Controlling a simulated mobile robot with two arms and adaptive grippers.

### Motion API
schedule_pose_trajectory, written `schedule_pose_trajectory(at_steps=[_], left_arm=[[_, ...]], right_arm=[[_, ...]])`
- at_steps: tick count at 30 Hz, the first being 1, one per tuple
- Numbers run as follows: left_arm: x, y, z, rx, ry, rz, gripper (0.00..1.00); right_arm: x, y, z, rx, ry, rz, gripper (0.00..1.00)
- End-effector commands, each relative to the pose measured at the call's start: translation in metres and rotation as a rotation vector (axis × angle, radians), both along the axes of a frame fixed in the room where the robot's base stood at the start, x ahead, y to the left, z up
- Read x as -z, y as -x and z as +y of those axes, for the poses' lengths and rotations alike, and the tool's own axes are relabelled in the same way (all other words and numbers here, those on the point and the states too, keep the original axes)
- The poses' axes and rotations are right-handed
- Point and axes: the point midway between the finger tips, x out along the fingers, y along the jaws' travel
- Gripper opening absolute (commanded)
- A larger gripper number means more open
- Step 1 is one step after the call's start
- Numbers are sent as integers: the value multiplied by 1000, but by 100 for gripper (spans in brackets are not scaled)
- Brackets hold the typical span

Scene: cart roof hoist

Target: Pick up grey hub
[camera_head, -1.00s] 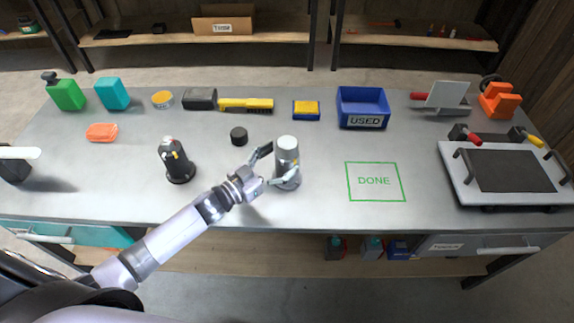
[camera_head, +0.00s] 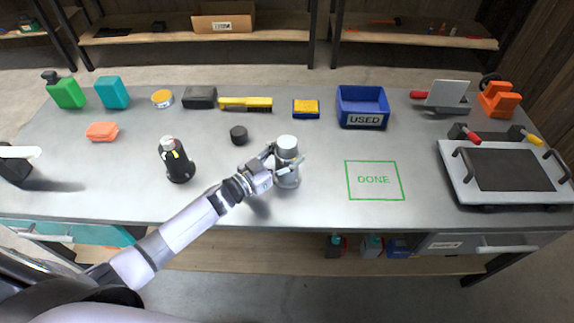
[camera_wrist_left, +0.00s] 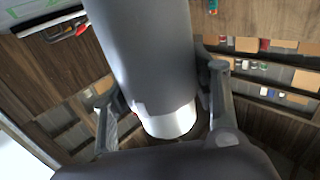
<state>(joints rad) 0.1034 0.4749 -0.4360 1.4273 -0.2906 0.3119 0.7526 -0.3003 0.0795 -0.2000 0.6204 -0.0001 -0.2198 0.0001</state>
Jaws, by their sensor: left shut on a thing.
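The grey hub (camera_head: 288,158) is an upright grey cylinder with a pale top, in the middle of the workbench in the head view. My left gripper (camera_head: 286,163) reaches it from the left and is shut on it, one finger on each side. In the left wrist view the hub (camera_wrist_left: 150,50) fills the middle as a dark grey cylinder with a light end band. The fingers of my left gripper (camera_wrist_left: 165,105) lie along both sides of it. I cannot tell whether the hub's base touches the bench. My right gripper is not in view.
A black bottle-like part (camera_head: 176,160) stands left of the arm, and a small black cap (camera_head: 239,135) lies behind the gripper. The green DONE square (camera_head: 375,180) is empty. A blue USED bin (camera_head: 363,108) stands behind it. A tray with handles (camera_head: 505,172) is at right.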

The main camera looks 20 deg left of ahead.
Motion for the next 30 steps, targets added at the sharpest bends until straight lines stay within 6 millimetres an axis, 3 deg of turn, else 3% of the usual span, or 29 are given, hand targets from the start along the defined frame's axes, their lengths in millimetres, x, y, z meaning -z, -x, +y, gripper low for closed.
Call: schedule_pose_trajectory(at_steps=[20, 30], left_arm=[[0, 0, 0, 0, 0, 0, 0], [-3, -1, 0, 1, 3, -4, 0]], right_arm=[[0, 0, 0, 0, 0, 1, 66], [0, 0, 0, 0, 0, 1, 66]])
